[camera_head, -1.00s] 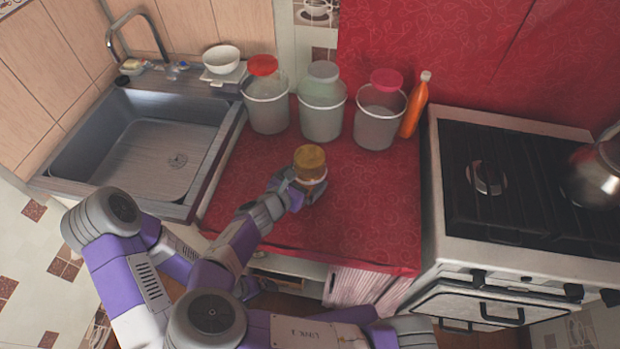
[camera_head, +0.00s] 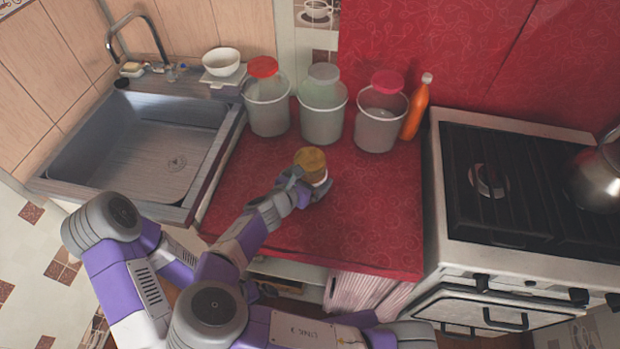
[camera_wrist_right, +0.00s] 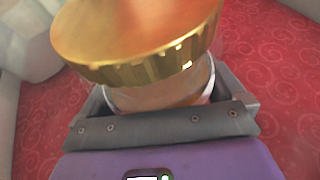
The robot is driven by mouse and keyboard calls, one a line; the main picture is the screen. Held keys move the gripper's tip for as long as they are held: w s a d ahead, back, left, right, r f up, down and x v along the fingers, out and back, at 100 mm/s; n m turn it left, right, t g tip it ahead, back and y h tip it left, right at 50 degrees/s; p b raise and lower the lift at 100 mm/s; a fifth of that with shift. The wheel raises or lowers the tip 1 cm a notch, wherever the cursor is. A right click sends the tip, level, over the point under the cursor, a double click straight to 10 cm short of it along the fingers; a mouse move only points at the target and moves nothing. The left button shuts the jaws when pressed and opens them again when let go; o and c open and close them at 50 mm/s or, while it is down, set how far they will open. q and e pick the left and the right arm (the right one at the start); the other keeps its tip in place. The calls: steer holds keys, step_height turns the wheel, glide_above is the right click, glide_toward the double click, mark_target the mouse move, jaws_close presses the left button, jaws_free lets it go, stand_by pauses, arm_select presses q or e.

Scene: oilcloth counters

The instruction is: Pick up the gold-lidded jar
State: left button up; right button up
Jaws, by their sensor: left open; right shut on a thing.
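The gold-lidded jar (camera_head: 311,160) is on the red-covered counter (camera_head: 355,215), front of the buckets. My right gripper (camera_head: 308,186) is around its body, below the lid, and is shut on it. In the right wrist view the gold lid (camera_wrist_right: 140,40) fills the top, with the jar's pale body (camera_wrist_right: 165,90) between the fingers (camera_wrist_right: 165,115). Whether the jar's base touches the cloth is hard to tell.
A sink (camera_head: 140,150) is at left, a stove (camera_head: 520,190) with a kettle (camera_head: 598,180) at right. The counter right of the jar is clear.

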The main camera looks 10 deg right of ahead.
mark_target(310, 158)
step_height(310, 158, up, 11)
steer(key=p, duration=0.4)
steer(key=shift+f+p, duration=0.1)
steer(key=shift+p, duration=0.2)
step_height(310, 158, up, 13)
steer(key=p, duration=1.2)
steer(key=shift+p, duration=0.3)
steer(key=shift+w, duration=0.1)
